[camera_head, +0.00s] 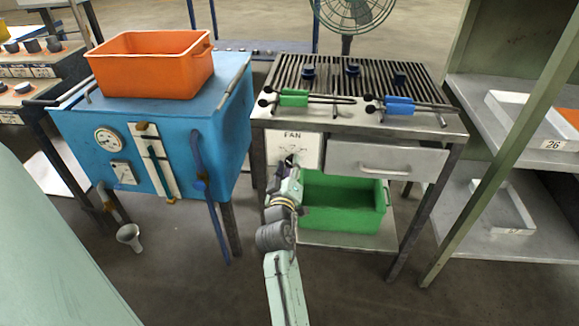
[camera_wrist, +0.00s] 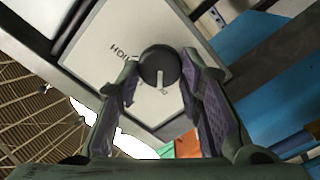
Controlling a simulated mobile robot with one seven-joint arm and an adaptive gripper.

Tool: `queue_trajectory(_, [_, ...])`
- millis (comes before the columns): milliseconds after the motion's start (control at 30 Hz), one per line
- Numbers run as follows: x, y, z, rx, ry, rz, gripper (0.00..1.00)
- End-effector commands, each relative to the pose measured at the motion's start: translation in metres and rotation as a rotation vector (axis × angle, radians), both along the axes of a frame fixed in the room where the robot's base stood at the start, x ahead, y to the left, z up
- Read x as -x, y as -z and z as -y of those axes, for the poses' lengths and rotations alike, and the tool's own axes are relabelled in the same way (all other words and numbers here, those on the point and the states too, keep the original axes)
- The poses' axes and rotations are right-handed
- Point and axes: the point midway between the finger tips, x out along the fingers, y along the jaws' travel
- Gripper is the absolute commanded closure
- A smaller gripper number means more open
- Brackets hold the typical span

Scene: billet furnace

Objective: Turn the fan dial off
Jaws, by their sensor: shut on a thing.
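The fan dial (camera_wrist: 160,67) is a round black knob with a pale pointer line, on a light panel (camera_wrist: 115,50) with dark lettering. In the head view the panel marked FAN (camera_head: 293,145) is on the front of the grill table, left of the drawer. My gripper (camera_wrist: 158,78) has one finger on each side of the dial and is shut on it. In the head view my gripper (camera_head: 290,165) reaches up to the panel from below and hides most of the dial. The fan (camera_head: 352,12) stands behind the table. I cannot read which mark the pointer faces.
A drawer (camera_head: 385,160) is right of the panel, with a green bin (camera_head: 345,215) below. A blue furnace (camera_head: 130,120) with an orange bin (camera_head: 150,65) stands left. Green and blue-handled tongs (camera_head: 295,98) lie on the table. Grey shelves (camera_head: 500,130) stand right.

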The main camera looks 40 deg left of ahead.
Motion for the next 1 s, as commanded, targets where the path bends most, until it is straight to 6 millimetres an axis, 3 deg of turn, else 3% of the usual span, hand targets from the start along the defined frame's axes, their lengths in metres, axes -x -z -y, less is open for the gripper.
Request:
queue_trajectory(67, [0.0, 0.0, 0.0, 0.002, 0.0, 0.001, 0.94])
queue_trajectory(100, [0.0, 0.0, 0.0, 0.002, 0.0, 0.001, 0.66])
queue_trajectory(400, [0.0, 0.0, 0.0, 0.0, 0.0, 0.0, 0.46])
queue_trajectory(767, [0.004, 0.0, 0.002, 0.0, -0.001, -0.001, 0.46])
queue_trajectory(1000, [0.039, 0.002, 0.023, 0.0, -0.001, -0.003, 0.46])
